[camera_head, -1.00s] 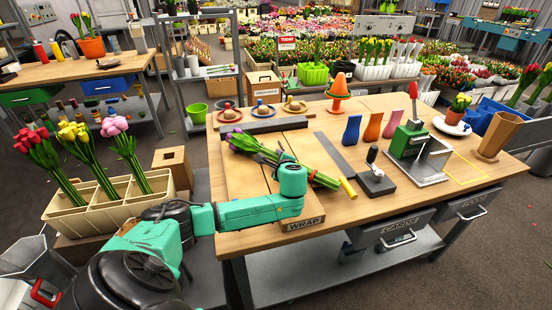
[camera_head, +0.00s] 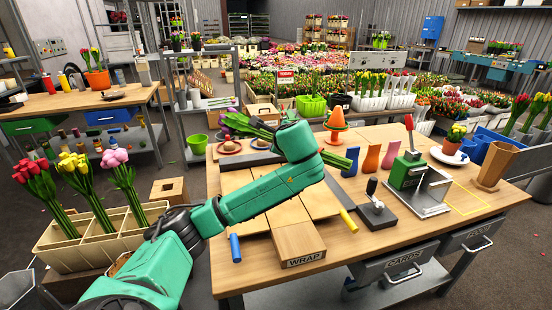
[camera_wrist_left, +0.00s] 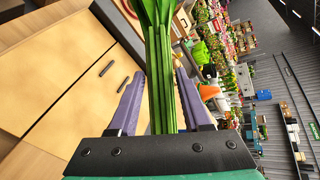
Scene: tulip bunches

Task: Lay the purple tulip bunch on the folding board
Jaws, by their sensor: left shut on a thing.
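The purple tulip bunch (camera_head: 261,129) is held in the air beyond my left wrist in the head view. Its purple blooms point to the upper left and its green stems to the lower right. In the left wrist view the stems (camera_wrist_left: 160,85) run between the two fingers of my left gripper (camera_wrist_left: 158,92), which is shut on them. The wooden folding board (camera_head: 312,200) lies on the table below my arm, which hides part of it. Its panels also show in the left wrist view (camera_wrist_left: 72,72), apart from the bunch. My right gripper is not in view.
A blue handle (camera_head: 235,247) and a yellow handle (camera_head: 349,220) flank the board's WRAP block (camera_head: 298,243). To the right stand several coloured vases (camera_head: 371,159) and a green press (camera_head: 406,172). A planter with tulips (camera_head: 100,240) stands at left.

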